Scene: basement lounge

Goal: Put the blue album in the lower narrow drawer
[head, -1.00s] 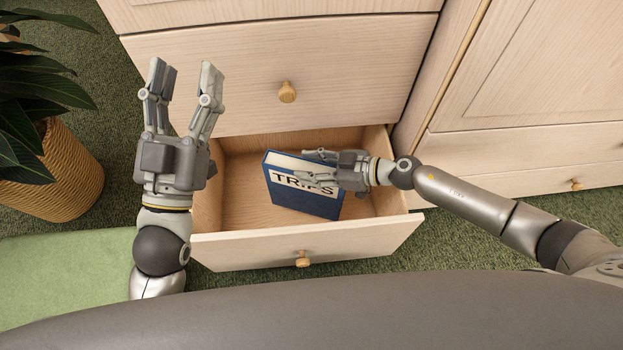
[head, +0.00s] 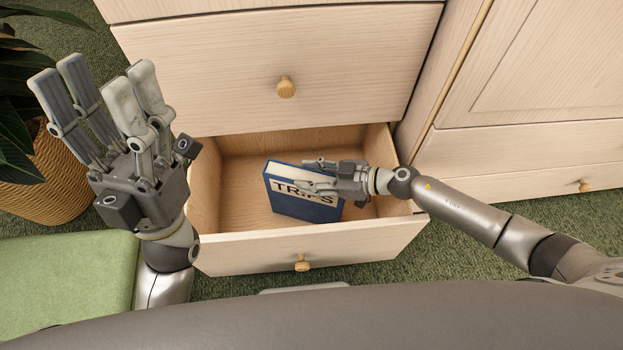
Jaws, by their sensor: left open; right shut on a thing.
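The blue album (head: 302,204), with a white label reading TRIPS, is inside the open lower narrow drawer (head: 310,248). It stands tilted, and its lower part is inside the drawer walls. My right gripper (head: 315,178) is shut on the album at its upper right side; its fingers cover part of the label. My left gripper (head: 100,85) is open and empty, raised to the left of the drawer, in front of the plant. Whether the album's bottom edge touches the drawer floor is hard to tell.
A closed drawer with a round knob (head: 287,87) is above the open one. A cabinet (head: 530,150) stands to the right. A plant in a woven basket (head: 50,185) and a green cushion (head: 65,280) are at the left. The drawer's left part is empty.

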